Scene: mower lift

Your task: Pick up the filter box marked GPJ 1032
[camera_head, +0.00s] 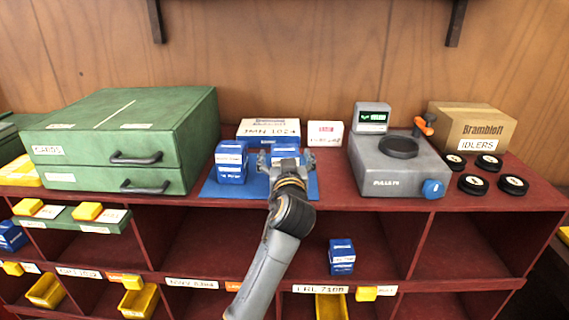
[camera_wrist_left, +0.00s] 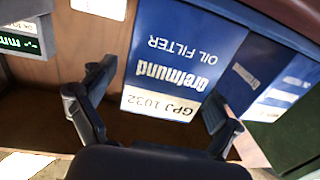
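The blue filter box marked GPJ 1032 (camera_wrist_left: 178,62) fills the middle of the left wrist view, its label upside down there. In the head view this box (camera_head: 285,149) stands on the blue mat (camera_head: 208,189), partly hidden behind my left gripper (camera_head: 286,161). The left gripper is open, its fingers spread to either side of the box. In the wrist view the left-hand finger is apart from the box; I cannot tell whether the other touches it. My right gripper is not in view.
Another blue filter box (camera_head: 231,162) stands close to the left on the mat. A green drawer case (camera_head: 130,140) is farther left, and a grey scale (camera_head: 398,165) is to the right. White boxes (camera_head: 268,131) stand behind. One blue box (camera_head: 341,257) sits in a lower compartment.

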